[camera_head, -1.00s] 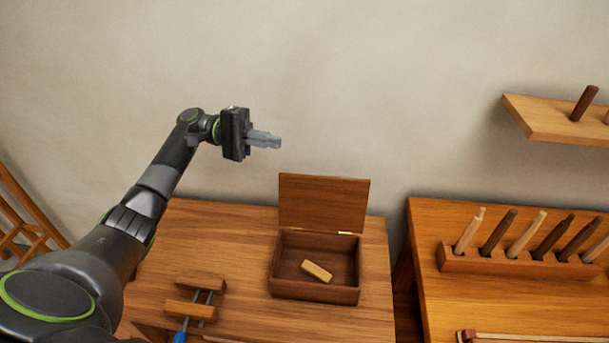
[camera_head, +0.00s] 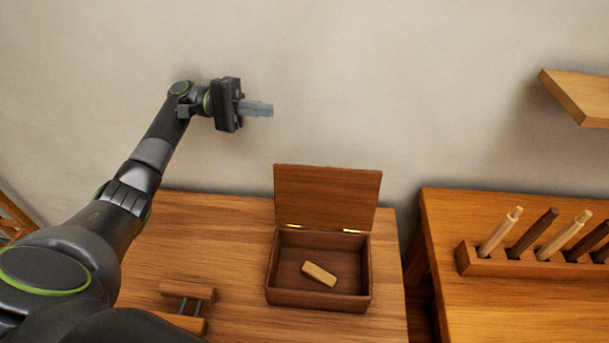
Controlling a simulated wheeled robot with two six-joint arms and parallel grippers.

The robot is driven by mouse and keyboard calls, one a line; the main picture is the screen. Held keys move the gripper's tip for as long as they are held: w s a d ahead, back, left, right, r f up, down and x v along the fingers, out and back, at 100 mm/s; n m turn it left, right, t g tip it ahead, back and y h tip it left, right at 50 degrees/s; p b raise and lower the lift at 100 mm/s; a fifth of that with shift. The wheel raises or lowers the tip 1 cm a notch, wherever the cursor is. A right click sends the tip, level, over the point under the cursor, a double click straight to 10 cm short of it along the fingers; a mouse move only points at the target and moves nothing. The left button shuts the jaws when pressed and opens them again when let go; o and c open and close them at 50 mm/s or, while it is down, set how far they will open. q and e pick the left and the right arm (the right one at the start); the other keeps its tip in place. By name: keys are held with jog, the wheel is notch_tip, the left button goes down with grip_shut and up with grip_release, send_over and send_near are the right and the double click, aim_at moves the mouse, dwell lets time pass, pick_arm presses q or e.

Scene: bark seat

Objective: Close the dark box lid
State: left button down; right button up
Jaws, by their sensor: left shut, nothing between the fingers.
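The dark wooden box (camera_head: 318,299) stands on the wooden table, open at the top. Its lid (camera_head: 326,197) stands upright at the back edge on two brass hinges. A light wooden block (camera_head: 319,274) lies inside the box. My left gripper (camera_head: 270,109) is shut and empty. In the picture it is above and to the left of the raised lid, against the wall, and appears apart from it. My right gripper is not in view.
A wooden clamp (camera_head: 187,291) lies on the table (camera_head: 235,232) left of the box. A second table (camera_head: 500,310) at the right holds a rack (camera_head: 500,265) with several wooden handles. A shelf (camera_head: 580,98) is on the wall at upper right.

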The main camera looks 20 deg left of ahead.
pick_arm(q)
jog(key=b, duration=1.6)
send_near(305, 173)
notch_tip(305, 173, down, 3)
jog(key=w, duration=0.2)
jog(key=d+p, duration=0.1)
jog(key=d, duration=0.1)
jog(key=d+p, duration=0.1)
jog(key=d, duration=0.2)
jog(key=d+r+p, duration=0.1)
jog(key=d, duration=0.2)
jog(key=shift+w, duration=0.35)
jog(key=shift+d, duration=0.55)
